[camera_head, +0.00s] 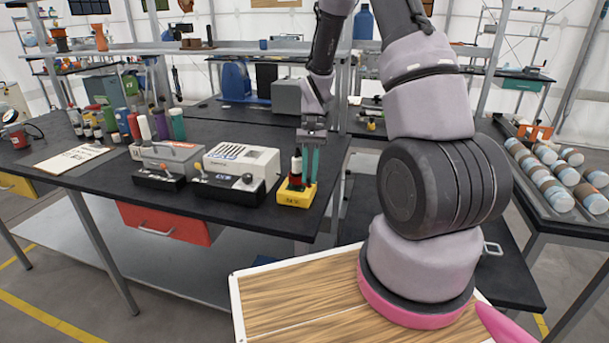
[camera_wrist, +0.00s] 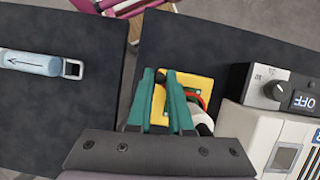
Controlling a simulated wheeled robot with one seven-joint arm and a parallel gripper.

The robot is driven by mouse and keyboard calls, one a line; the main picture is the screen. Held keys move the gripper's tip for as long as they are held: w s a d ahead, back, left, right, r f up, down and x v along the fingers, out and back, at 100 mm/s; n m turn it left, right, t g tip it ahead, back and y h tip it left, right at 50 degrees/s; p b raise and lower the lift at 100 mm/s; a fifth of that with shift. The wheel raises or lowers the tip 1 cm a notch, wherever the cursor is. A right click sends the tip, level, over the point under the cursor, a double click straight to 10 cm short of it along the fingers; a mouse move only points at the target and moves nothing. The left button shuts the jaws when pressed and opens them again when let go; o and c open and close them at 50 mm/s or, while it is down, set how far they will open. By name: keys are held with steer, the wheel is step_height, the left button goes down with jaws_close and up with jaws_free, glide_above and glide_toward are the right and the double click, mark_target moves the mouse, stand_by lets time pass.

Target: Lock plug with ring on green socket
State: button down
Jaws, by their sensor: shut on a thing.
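The yellow box (camera_head: 295,196) stands at the right front of the black bench, with a red and black upright plug (camera_head: 297,166) on its left part. The box shows from above in the wrist view (camera_wrist: 197,84), where a red and green ring (camera_wrist: 200,97) is partly visible beside a pale plug body (camera_wrist: 200,116). My gripper (camera_head: 311,180) points down over the right part of the box, its teal fingers beside the red and black plug. In the wrist view my gripper (camera_wrist: 160,76) is nearly closed on a narrow part at the box; the fingers hide which part.
A white device (camera_head: 240,168) with a dark control front stands left of the box, and a grey device (camera_head: 168,160) stands beyond it. Several bottles and tubes (camera_head: 140,125) stand farther left. The bench edge lies close in front.

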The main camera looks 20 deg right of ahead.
steer(key=shift+w+d+n+g+h, duration=0.1)
steer(key=shift+w+d+n+h, duration=0.35)
steer(key=shift+n, duration=0.85)
steer(key=shift+w+d+n+g+h, duration=0.1)
steer(key=shift+w+d+n+h, duration=0.4)
steer(key=shift+n, duration=0.8)
steer(key=shift+w+d+n+g+h, duration=0.1)
steer(key=shift+w+d+n+h, duration=0.35)
steer(key=shift+n, duration=0.85)
steer(key=shift+s+d, duration=0.1)
steer(key=shift+d, duration=0.05)
steer(key=c, duration=0.8)
jaws_free()
steer(key=shift+c, duration=0.2)
steer(key=v, duration=1)
steer(key=shift+r, duration=0.4)
